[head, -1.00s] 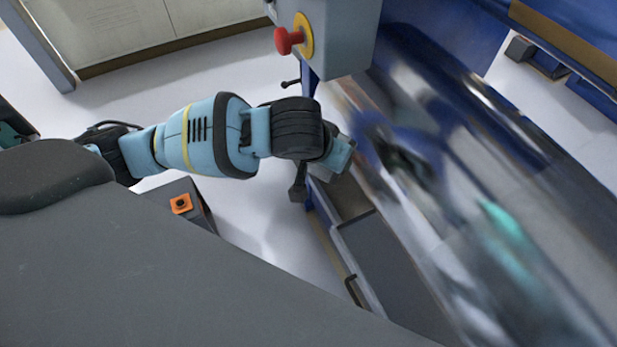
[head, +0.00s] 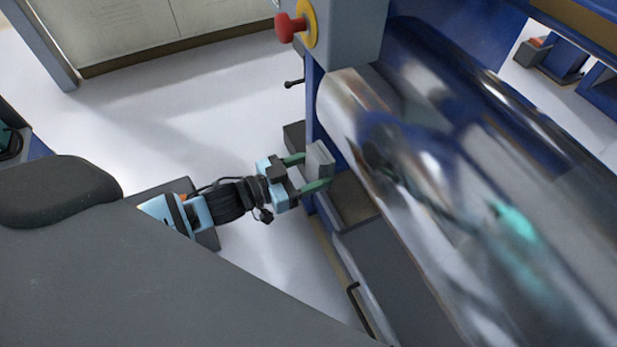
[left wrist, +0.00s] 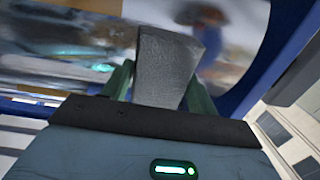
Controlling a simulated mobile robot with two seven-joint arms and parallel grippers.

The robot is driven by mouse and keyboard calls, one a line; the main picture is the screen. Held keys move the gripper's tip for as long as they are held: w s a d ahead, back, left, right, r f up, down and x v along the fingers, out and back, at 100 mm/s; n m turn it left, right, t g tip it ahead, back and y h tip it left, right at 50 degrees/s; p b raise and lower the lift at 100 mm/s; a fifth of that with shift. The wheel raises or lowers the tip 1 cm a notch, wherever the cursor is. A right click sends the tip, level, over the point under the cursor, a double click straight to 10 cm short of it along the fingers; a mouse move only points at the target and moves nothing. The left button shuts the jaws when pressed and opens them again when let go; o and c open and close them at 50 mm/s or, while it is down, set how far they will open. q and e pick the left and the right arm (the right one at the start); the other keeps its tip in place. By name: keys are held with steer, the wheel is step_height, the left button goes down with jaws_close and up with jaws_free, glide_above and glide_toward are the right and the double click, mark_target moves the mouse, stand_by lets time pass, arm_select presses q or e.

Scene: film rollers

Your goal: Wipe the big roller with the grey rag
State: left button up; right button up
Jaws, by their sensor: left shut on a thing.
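The big roller (head: 450,190) is a shiny metal cylinder that runs diagonally across the right half of the head view; it also fills the upper left of the left wrist view (left wrist: 60,45). The grey rag (head: 319,160) is a small grey block-like pad between the green fingers of my left gripper (head: 318,172). In the left wrist view the rag (left wrist: 165,68) stands up between the fingers, in front of the roller. My left gripper is shut on it, near the roller's left end. I cannot tell whether the rag touches the roller. My right gripper is not in view.
A grey box with a red stop button (head: 290,27) stands above the roller's far end. A blue machine frame (head: 322,120) borders the roller. A grey tray (head: 395,270) lies below it. Pale floor (head: 200,130) is clear to the left.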

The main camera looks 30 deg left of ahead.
mark_target(357, 160)
arm_select(q)
steer(key=shift+s+a+f+h, duration=0.1)
steer(key=shift+s+f+h, duration=0.3)
steer(key=shift+s+f, duration=0.25)
steer(key=shift+r, duration=0.1)
steer(key=shift+w+d+b, duration=0.35)
steer(key=shift+w+d, duration=0.15)
steer(key=shift+w, duration=0.05)
steer(key=b+x, duration=0.1)
steer(key=x, duration=0.2)
steer(key=shift+w, duration=0.1)
steer(key=shift+w+d, duration=0.45)
steer(key=shift+w, duration=0.05)
steer(key=shift+x, duration=1.15)
steer(key=shift+r, duration=0.1)
